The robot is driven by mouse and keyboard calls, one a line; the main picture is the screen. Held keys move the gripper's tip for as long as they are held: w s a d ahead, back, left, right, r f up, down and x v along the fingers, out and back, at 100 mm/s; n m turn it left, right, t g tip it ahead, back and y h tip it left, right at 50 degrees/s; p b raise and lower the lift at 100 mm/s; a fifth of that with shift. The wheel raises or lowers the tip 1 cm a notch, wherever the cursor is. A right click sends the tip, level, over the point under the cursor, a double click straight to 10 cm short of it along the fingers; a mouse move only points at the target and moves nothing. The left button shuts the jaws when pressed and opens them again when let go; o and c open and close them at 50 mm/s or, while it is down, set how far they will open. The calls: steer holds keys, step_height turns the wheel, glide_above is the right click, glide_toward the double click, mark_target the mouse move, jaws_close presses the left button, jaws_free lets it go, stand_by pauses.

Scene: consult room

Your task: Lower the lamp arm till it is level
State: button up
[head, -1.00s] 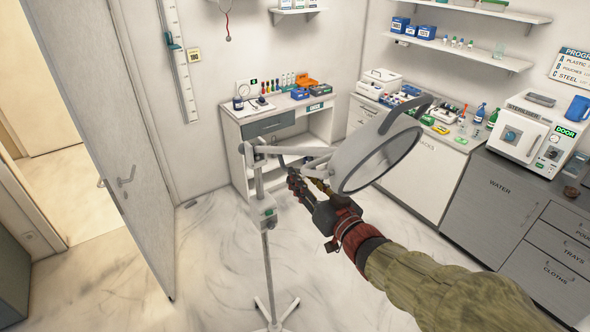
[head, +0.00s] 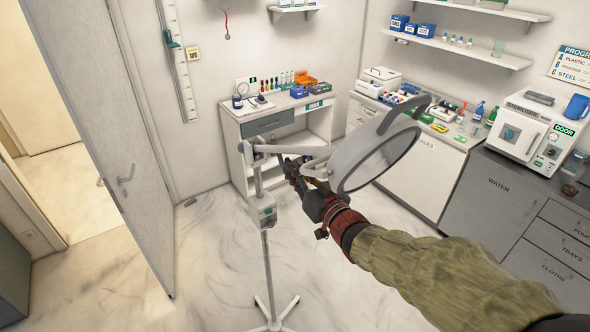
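The lamp stands on a thin pole (head: 266,250) with a splayed base. Its arm (head: 306,150) runs right from the pole top and looks close to level in the picture. The round lamp head (head: 378,160) hangs at the arm's right end, tilted, with a curved grey handle (head: 405,117) on top. My gripper (head: 287,166) is just below the lamp arm, left of the lamp head, and my arm comes in from the lower right. The fingers are small and dark here, so I cannot tell whether they touch the arm or are closed.
A small desk (head: 278,118) with bottles and boxes stands behind the lamp. A counter with a sterilizer (head: 533,135) and grey drawers (head: 490,200) lines the right. An open door (head: 105,140) is at left. The floor (head: 170,290) around the lamp base is mostly clear.

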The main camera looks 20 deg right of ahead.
jaws_close()
stand_by(0.3)
step_height(320, 180, down, 12)
steer(key=t+b, duration=0.5)
steer(key=b, duration=2.4)
steer(key=shift+f+m+y, duration=0.15)
steer(key=shift+m+y, duration=0.25)
steer(key=shift+o, duration=1.1)
jaws_free()
steer(key=o, duration=0.4)
steer(key=shift+r, duration=0.35)
steer(key=shift+c, duration=0.2)
